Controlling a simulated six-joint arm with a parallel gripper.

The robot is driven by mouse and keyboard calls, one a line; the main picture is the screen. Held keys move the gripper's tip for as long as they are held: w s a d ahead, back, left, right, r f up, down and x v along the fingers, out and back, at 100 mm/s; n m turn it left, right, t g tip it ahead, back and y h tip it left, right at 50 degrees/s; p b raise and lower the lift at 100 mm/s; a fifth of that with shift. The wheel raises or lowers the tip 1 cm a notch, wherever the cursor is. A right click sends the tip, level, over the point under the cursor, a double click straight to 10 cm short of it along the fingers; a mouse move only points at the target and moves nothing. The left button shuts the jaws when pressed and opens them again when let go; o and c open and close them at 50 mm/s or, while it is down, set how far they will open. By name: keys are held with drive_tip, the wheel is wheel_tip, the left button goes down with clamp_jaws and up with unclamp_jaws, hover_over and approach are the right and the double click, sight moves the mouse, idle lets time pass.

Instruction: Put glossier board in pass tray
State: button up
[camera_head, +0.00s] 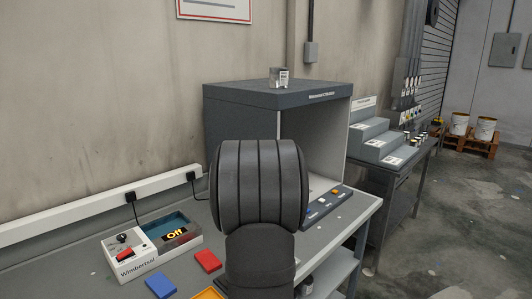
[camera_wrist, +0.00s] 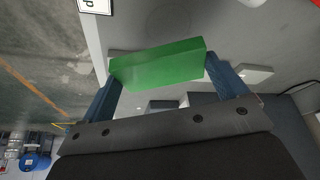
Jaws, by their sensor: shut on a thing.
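My gripper (camera_wrist: 163,88) shows in the wrist view with its two blue fingers shut on a green board (camera_wrist: 158,62). The board is held crosswise between the fingertips, above a pale grey surface. In the head view my own arm hides the gripper and the green board. I cannot tell from these frames how glossy the board is. A white label (camera_wrist: 95,5) with part of a letter shows at the top edge of the wrist view. I cannot make out which thing is the pass tray.
The head view shows a grey bench (camera_head: 80,272) with a red block (camera_head: 207,261), a blue block (camera_head: 160,286), a yellow-edged item (camera_head: 208,294) cut off below, and a meter (camera_head: 130,252) reading "Off".

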drive_tip(key=shift+a, duration=0.15)
drive_tip(key=s+a+r+n+y, duration=0.1)
drive_tip(key=s+a+n, duration=0.15)
drive_tip(key=a, duration=0.65)
drive_tip(key=s+a+r+n+y, duration=0.1)
drive_tip(key=s+a+n, duration=0.15)
drive_tip(key=a, duration=0.75)
drive_tip(key=s+a+r+n+y, duration=0.1)
drive_tip(key=a+r+n, duration=0.15)
drive_tip(key=a, duration=0.65)
drive_tip(key=s+a+r+n+g+y, duration=0.15)
drive_tip(key=s+a+n, duration=0.35)
drive_tip(key=s+a, duration=0.75)
drive_tip(key=s+a+f, duration=0.1)
drive_tip(key=a+f, duration=0.1)
drive_tip(key=a, duration=0.1)
drive_tip(key=s+a+f, duration=0.1)
drive_tip(key=a+f, duration=0.1)
drive_tip(key=a, duration=0.2)
drive_tip(key=s+a+f, duration=0.1)
drive_tip(key=a+f, duration=0.1)
drive_tip(key=a, duration=0.2)
drive_tip(key=shift+f, duration=0.4)
drive_tip(key=shift+s+a+f, duration=0.1)
drive_tip(key=shift+a+f, duration=0.25)
drive_tip(key=shift+f, duration=1.85)
